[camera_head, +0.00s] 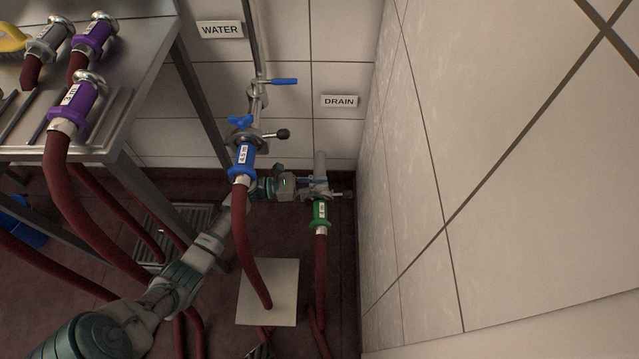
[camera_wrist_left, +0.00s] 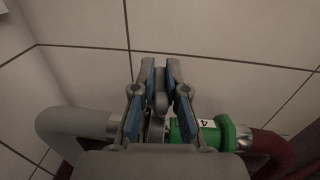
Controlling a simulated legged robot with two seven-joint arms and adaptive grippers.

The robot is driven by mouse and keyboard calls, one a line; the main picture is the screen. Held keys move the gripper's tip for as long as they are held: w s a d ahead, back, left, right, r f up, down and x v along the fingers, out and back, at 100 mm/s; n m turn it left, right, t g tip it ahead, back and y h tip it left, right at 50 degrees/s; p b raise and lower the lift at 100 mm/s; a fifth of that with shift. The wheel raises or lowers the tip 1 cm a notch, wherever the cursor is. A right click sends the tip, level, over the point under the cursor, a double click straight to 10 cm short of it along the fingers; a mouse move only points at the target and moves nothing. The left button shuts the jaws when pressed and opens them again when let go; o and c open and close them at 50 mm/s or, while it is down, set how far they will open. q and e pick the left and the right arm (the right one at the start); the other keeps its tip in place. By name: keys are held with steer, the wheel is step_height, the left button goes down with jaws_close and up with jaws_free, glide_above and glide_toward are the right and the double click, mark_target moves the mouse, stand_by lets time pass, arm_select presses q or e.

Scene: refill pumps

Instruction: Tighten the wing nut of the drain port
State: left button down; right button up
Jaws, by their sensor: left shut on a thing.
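The drain port is a grey pipe (camera_head: 320,163) low by the wall corner, under the DRAIN sign (camera_head: 339,101). A red hose with a green connector (camera_head: 320,213) is joined to its lower end. My left gripper (camera_head: 306,187) reaches in from the left at the joint between pipe and connector. In the left wrist view, the gripper (camera_wrist_left: 160,85) has its blue-padded fingers close together on a small grey part, the wing nut (camera_wrist_left: 161,103). The grey pipe (camera_wrist_left: 75,125) lies left of the fingers and the green connector (camera_wrist_left: 212,132) right. The fingers hide most of the clamp. My right gripper is not in view.
A metal table (camera_head: 150,60) holds purple-collared hoses. A tiled wall (camera_head: 500,170) closes off the right. A pale square plate (camera_head: 268,291) is below.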

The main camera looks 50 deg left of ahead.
arm_select(q)
steer(key=c, duration=1.2)
jaws_free()
steer(key=shift+s, duration=0.1)
steer(key=v, duration=0.7)
steer(key=shift+a, duration=0.2)
steer(key=shift+s+f, duration=0.1)
steer(key=shift+f, duration=0.05)
